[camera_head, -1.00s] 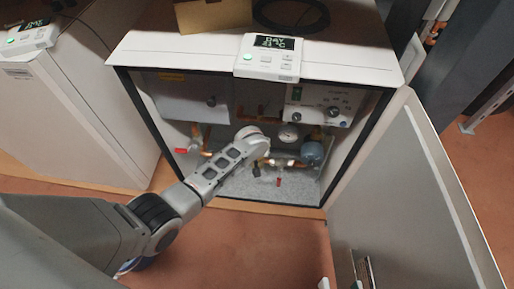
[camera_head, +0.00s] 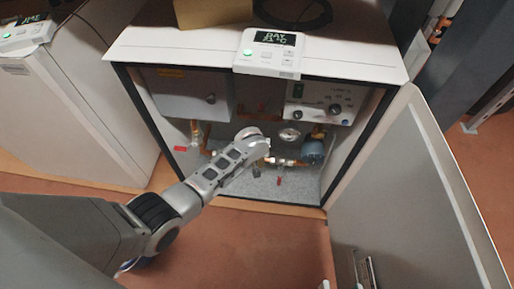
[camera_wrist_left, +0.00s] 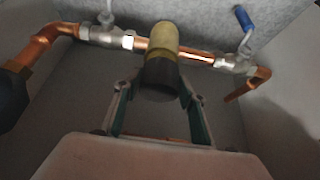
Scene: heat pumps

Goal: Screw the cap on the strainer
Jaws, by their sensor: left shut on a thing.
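The strainer (camera_wrist_left: 164,36) is a brass fitting that branches off a horizontal copper pipe in the left wrist view. A dark cylindrical cap (camera_wrist_left: 160,79) sits at its near end, in line with it. I cannot tell how far the cap is threaded on. My left gripper (camera_wrist_left: 159,88) has its two fingers on either side of the cap and is shut on it. In the head view my left arm reaches into the open cabinet, and its wrist hides the cap and strainer. My right gripper is not clearly in view.
The pipe (camera_wrist_left: 195,58) has a valve with a blue lever (camera_wrist_left: 243,18) to the right. The cabinet (camera_head: 111,55) holds a grey box (camera_head: 188,92), a control panel (camera_head: 322,102) and a blue-grey round part (camera_head: 313,151). Its open door (camera_head: 405,190) stands at the right.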

